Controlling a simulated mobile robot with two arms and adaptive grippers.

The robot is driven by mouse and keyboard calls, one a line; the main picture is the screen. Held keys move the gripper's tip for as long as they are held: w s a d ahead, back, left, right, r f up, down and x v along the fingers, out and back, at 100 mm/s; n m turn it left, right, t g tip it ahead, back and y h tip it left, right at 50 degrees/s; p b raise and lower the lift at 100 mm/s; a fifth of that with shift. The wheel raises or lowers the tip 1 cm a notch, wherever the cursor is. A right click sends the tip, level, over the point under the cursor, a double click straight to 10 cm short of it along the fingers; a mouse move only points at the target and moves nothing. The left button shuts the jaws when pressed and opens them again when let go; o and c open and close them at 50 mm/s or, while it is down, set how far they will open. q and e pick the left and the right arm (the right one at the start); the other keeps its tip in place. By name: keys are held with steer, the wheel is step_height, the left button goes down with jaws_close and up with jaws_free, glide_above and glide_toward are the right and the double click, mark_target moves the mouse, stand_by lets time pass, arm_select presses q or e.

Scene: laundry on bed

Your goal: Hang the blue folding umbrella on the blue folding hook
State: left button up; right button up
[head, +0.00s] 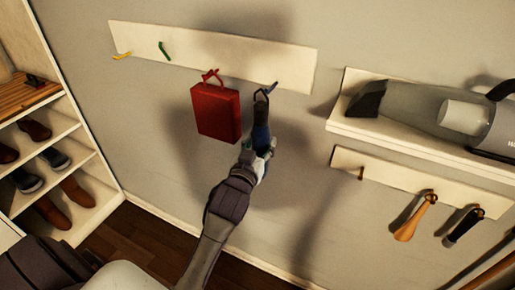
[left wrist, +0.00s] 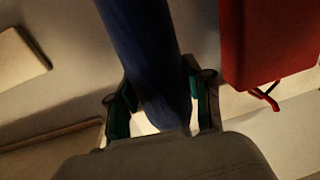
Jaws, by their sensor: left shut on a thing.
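The blue folding umbrella (head: 261,118) is upright against the wall, just below the blue folding hook (head: 271,88) at the right part of the white wall rail. A dark loop at the umbrella's top is at the hook; I cannot tell whether it is over the hook or only in front of it. My left gripper (head: 259,147) is shut on the umbrella's lower part. In the left wrist view the umbrella (left wrist: 145,55) runs up between the green-padded fingers (left wrist: 160,115). My right gripper is not in view.
A red bag (head: 216,112) hangs from a red hook (head: 211,75) close left of the umbrella. Green (head: 164,49) and yellow (head: 122,56) hooks are empty. At right, a shelf (head: 339,124) holds a handheld vacuum (head: 410,105), above a lower rail (head: 390,177) with hanging tools.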

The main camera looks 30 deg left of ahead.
arm_select(q)
steer(key=w+f+b, duration=0.1)
steer(key=w+b, duration=0.1)
steer(key=w, duration=0.4)
steer(key=shift+a+f, duration=0.15)
steer(key=shift+a, duration=0.05)
stand_by(0.4)
steer(key=shift+w, duration=0.1)
stand_by(0.5)
steer(key=o, duration=1.5)
steer(key=shift+f+b, duration=0.1)
steer(key=shift+b, duration=0.2)
